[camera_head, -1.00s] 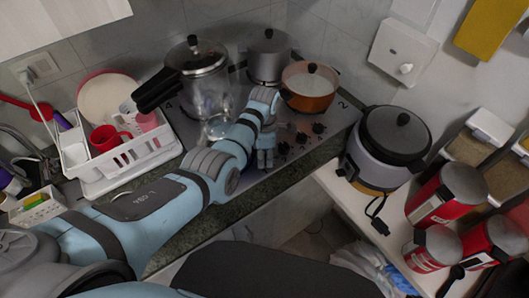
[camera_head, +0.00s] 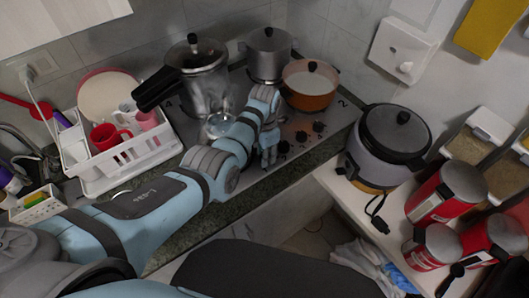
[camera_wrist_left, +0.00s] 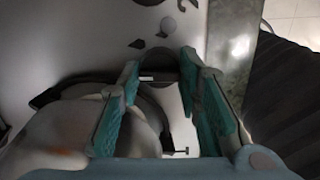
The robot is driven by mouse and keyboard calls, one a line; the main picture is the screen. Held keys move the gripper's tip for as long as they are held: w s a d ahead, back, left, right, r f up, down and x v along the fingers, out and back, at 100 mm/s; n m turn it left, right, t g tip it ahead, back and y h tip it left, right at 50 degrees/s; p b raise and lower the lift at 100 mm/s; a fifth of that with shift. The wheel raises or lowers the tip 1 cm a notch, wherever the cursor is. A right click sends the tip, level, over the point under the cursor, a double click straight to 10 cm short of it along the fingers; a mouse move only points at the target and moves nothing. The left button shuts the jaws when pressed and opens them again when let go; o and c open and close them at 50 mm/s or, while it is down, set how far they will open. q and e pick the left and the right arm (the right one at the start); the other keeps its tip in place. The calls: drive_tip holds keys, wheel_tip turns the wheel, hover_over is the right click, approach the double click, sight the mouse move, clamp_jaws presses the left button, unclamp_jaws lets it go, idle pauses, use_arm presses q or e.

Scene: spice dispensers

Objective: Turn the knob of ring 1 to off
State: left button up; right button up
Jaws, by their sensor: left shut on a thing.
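The hob (camera_head: 330,112) is a grey metal plate with a row of dark knobs along its front. Three of them show in the head view: one (camera_head: 284,147) beside my fingers, a middle one (camera_head: 301,136) and a right one (camera_head: 319,126). My left gripper (camera_head: 268,156) points down at the left end of this row. In the wrist view its teal fingers (camera_wrist_left: 159,75) are closed around a dark round knob (camera_wrist_left: 157,62), partly hidden by them. I cannot read which ring it belongs to. My right gripper is not in view.
A pressure cooker (camera_head: 200,60), a grey pot (camera_head: 268,52) and an orange pan (camera_head: 310,100) stand on the hob. A white dish rack (camera_head: 125,165) is left. A rice cooker (camera_head: 385,160) and red canisters (camera_head: 428,205) stand right. The counter's front edge is near my arm.

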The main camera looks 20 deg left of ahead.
use_arm(q)
drive_tip(key=shift+s+f, duration=0.1)
drive_tip(key=o, duration=1.2)
drive_tip(key=shift+c, duration=0.2)
wheel_tip(320, 180, up, 12)
